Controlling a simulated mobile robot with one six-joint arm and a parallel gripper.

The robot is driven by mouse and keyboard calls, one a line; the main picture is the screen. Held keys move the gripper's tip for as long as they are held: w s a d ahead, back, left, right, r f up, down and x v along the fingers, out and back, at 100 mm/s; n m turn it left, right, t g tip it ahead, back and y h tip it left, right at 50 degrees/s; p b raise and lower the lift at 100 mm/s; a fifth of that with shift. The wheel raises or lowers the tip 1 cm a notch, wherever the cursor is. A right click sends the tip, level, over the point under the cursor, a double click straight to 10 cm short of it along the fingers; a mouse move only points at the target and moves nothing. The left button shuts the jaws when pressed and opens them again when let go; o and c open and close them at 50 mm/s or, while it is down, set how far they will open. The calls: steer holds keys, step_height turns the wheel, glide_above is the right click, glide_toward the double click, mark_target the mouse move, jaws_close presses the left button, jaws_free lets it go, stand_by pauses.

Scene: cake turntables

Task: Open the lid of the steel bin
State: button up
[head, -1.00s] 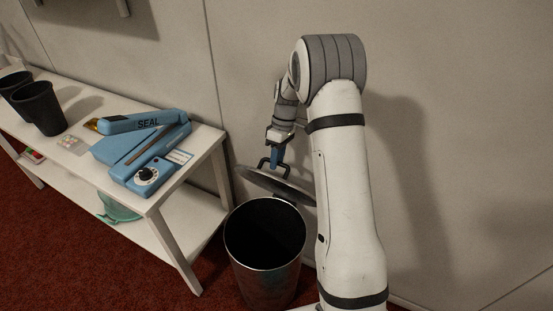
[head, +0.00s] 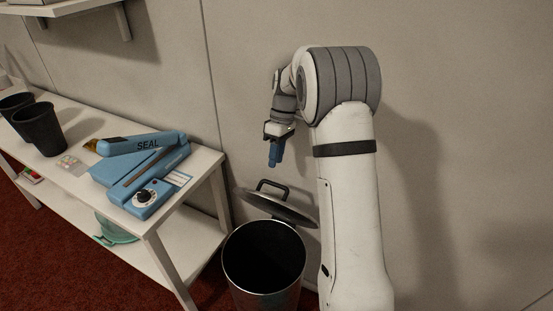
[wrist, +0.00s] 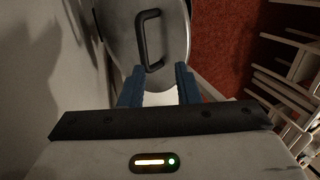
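The steel bin (head: 262,285) stands on the floor at the lower middle of the head view, its dark inside showing. Its grey lid (head: 285,208) is tilted up at the back of the rim, with a dark loop handle (head: 268,184) on it. My gripper (head: 275,160) is above the handle and apart from it. In the wrist view the two blue fingers of my gripper (wrist: 159,75) are spread with nothing between them. The handle (wrist: 148,40) on the lid (wrist: 122,30) lies just beyond the fingertips.
A white table (head: 150,225) stands left of the bin, with a blue sealer (head: 140,170) and black cups (head: 38,128) on it. A teal bowl (head: 118,232) is on its lower shelf. The wall (head: 450,150) is close behind the bin.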

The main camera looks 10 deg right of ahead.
mark_target(273, 183)
steer(key=shift+s+a+r+n+p, duration=0.15)
steer(key=shift+n+p, duration=0.2)
steer(key=shift+n, duration=0.35)
steer(key=c, duration=0.3)
steer(key=shift+s+a+r+n+t+h+p, duration=0.15)
steer(key=shift+n+h+p, duration=0.1)
steer(key=shift+n, duration=0.2)
steer(key=shift+s+d+f+n+t+h+p, duration=0.1)
steer(key=shift+n+t+h+p, duration=0.1)
steer(key=shift+n, duration=0.25)
steer(key=shift+c, duration=0.8)
steer(key=n, duration=0.1)
steer(key=n+p, duration=0.1)
steer(key=n, duration=0.1)
steer(key=s+n+t+h+p, duration=0.1)
steer(key=n, duration=0.1)
steer(key=shift+a+r, duration=0.3)
steer(key=shift+a, duration=0.05)
jaws_close()
steer(key=f+n+p, duration=0.1)
steer(key=f+n, duration=0.2)
steer(key=f+n+t+h+p, duration=0.1)
steer(key=f+n, duration=0.2)
steer(key=s+f+n+t+p, duration=0.1)
steer(key=f+n, duration=0.2)
steer(key=shift+a+f+n+t+h, duration=0.2)
steer(key=shift+a+n+t+h, duration=0.05)
steer(key=shift+a+n, duration=0.15)
steer(key=shift+w+d+r, duration=0.1)
